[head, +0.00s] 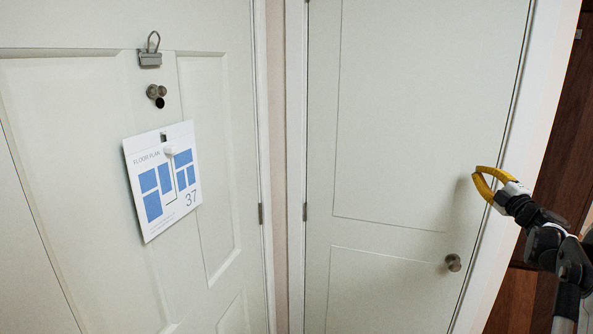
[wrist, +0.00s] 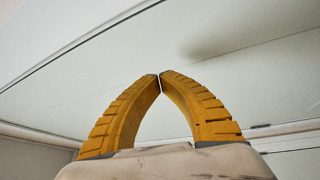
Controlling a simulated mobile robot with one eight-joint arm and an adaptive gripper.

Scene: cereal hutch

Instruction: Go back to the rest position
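My gripper (head: 476,186) has yellow ribbed fingers and is at the right of the head view, in front of the right-hand white door's upper right part. In the wrist view my gripper (wrist: 160,76) has its fingertips meeting, with nothing between them. My arm reaches in from the right edge of the head view.
The white door (head: 390,265) has a round knob (head: 453,262) below my gripper. A white frame (head: 530,130) and dark wood (head: 570,140) stand at the right.

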